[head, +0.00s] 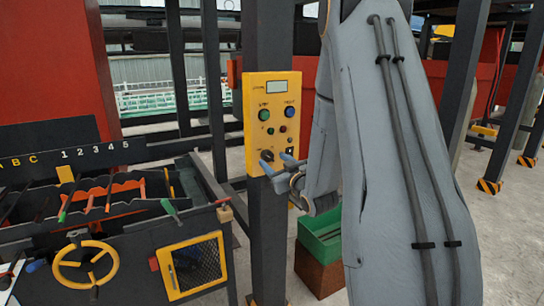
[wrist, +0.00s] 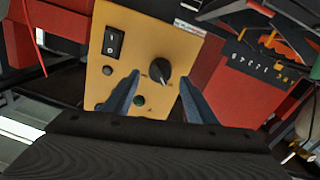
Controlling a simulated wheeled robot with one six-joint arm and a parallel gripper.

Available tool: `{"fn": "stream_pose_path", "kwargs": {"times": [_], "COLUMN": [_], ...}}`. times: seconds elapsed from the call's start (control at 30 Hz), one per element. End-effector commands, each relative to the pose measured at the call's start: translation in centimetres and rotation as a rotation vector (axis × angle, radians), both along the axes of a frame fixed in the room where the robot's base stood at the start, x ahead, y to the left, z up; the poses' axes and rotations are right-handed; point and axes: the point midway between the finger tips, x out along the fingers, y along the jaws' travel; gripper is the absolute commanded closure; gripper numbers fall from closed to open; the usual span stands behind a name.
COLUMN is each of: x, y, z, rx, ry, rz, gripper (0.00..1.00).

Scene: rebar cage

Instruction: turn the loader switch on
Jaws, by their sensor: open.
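A yellow control panel (head: 258,100) is fixed to a dark post, with a black rotary knob (head: 267,155) low on its left and a black rocker switch (head: 290,150) low on its right. In the wrist view the panel is turned over, with the knob (wrist: 156,71) right of the rocker switch (wrist: 114,41). The labels are too small to read, so which one is the loader switch cannot be told. My gripper (head: 281,163) is open in front of the panel's lower edge. In the wrist view its blue fingers (wrist: 159,78) appear on either side of the knob; contact cannot be told.
The panel also carries a green button (head: 264,115), a blue button (head: 290,111) and a small display (head: 277,87). A tool bench with a yellow handwheel (head: 86,264) stands at left. A green crate (head: 320,235) sits below my arm.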

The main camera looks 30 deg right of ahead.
Motion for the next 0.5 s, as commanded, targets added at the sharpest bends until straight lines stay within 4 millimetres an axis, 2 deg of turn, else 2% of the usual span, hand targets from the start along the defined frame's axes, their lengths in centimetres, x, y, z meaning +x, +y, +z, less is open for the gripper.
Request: {"fn": "stream_pose_path", "kwargs": {"times": [0.2,0.5], "x": [2.5,3.1], "y": [0.0,0.0], "z": [0.1,0.0], "rx": [0.001,0.001], "ry": [0.001,0.002], "rz": [0.001,0.0], "gripper": [0.48,0.48]}}
